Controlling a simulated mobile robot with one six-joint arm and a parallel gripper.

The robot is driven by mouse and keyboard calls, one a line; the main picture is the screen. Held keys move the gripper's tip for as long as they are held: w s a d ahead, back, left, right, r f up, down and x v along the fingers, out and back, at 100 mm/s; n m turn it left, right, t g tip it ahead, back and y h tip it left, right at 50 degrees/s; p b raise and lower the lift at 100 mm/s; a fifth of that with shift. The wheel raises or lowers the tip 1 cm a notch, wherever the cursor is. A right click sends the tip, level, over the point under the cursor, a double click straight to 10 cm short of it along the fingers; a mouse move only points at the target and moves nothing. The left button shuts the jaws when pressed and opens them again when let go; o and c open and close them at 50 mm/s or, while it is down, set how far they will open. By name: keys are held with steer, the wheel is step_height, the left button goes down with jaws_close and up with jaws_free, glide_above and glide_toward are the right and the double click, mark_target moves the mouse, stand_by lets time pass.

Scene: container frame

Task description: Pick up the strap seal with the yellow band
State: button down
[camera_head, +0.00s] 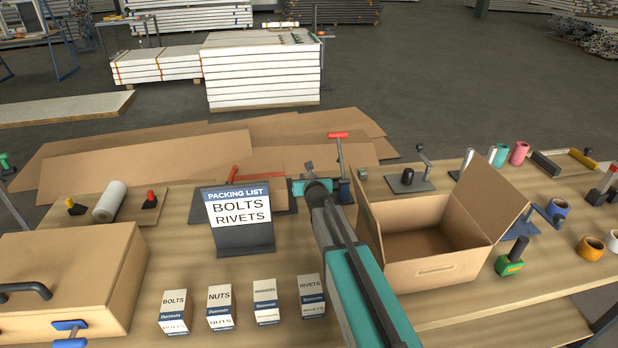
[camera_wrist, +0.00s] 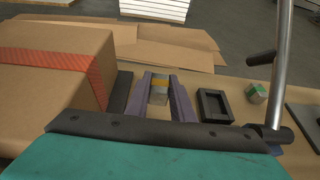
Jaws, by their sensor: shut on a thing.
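The strap seal with the yellow band (camera_wrist: 158,97) is a small grey metal piece with a yellow stripe across it. In the wrist view it sits between the two purple fingers of my gripper (camera_wrist: 161,84). My gripper is shut on it, with a finger along each side. Another small grey seal with a green band (camera_wrist: 257,93) lies to the right, apart from my gripper. In the head view my own arm covers much of the area around the gripper, and I cannot make out the yellow band there.
A carton with red tape (camera_wrist: 50,65) stands close left of my gripper. An empty black frame (camera_wrist: 214,106) and an upright metal lever (camera_wrist: 279,75) are at right. In the head view, a packing list sign (camera_head: 243,240) and an open carton (camera_head: 440,272) flank my arm.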

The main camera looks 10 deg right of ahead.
steer(key=shift+s+a+r+b, duration=0.15)
steer(key=shift+s+a+b, duration=0.3)
steer(key=shift+s, duration=1.2)
steer(key=shift+s+a+r+b, duration=0.15)
steer(key=shift+s+a+b, duration=0.3)
steer(key=shift+s, duration=1.25)
steer(key=shift+s+a+r+b, duration=0.15)
steer(key=shift+s+a+b, duration=0.3)
steer(key=shift+s, duration=1.2)
